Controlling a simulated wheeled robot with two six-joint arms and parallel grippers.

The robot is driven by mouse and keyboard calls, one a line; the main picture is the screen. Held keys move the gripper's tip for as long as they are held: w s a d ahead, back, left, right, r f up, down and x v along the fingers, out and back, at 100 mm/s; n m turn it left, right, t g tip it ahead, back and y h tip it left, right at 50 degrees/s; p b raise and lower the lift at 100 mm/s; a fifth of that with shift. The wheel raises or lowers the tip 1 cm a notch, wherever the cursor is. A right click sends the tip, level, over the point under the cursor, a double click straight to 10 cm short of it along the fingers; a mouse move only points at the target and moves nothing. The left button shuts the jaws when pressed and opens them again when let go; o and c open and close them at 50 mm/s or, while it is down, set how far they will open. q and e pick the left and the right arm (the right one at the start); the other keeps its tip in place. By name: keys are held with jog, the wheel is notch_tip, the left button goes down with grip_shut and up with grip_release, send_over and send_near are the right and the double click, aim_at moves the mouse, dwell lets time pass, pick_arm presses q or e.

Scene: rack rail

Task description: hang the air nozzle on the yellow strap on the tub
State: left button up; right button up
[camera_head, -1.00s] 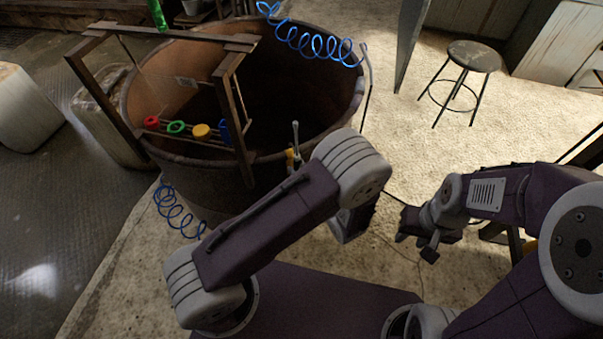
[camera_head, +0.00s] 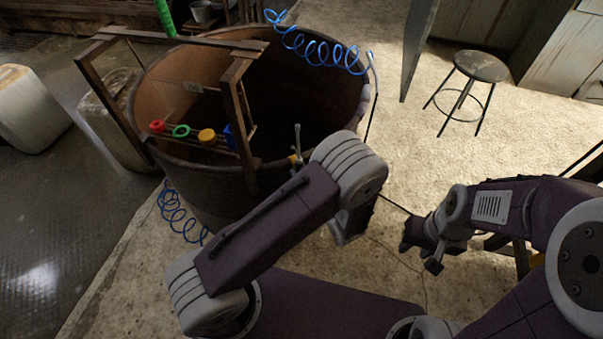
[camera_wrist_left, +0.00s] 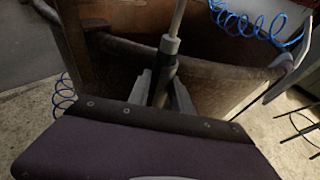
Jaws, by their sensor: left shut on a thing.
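The tub (camera_head: 205,185) is a large round brown vessel with a wooden frame over its left side. The yellow strap (camera_head: 207,136) sits in a row on the frame's rail, between a green ring and a blue piece. My left gripper (camera_wrist_left: 163,88) is shut on the air nozzle (camera_wrist_left: 172,45), a grey, roughly upright tool with a thin stem. The nozzle (camera_head: 297,138) also shows in the head view, at the tub's near right rim, right of the strap and apart from it. My arm hides most of the left gripper there. My right gripper (camera_head: 422,252) is open and empty.
A red ring (camera_head: 157,126), the green ring (camera_head: 181,131) and the blue piece (camera_head: 229,136) share the rail. A wooden post (camera_head: 241,130) stands between the rail and the nozzle. A blue coiled hose (camera_head: 318,50) hangs at the tub's back rim. A stool (camera_head: 481,66) stands right.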

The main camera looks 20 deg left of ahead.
pick_arm(q)
jog(key=shift+f+b, duration=0.7)
jog(key=shift+f, duration=0.35)
jog(key=shift+f, duration=0.1)
jog(key=shift+f+b, duration=0.6)
jog(key=shift+f, duration=0.05)
jog(key=o, duration=1)
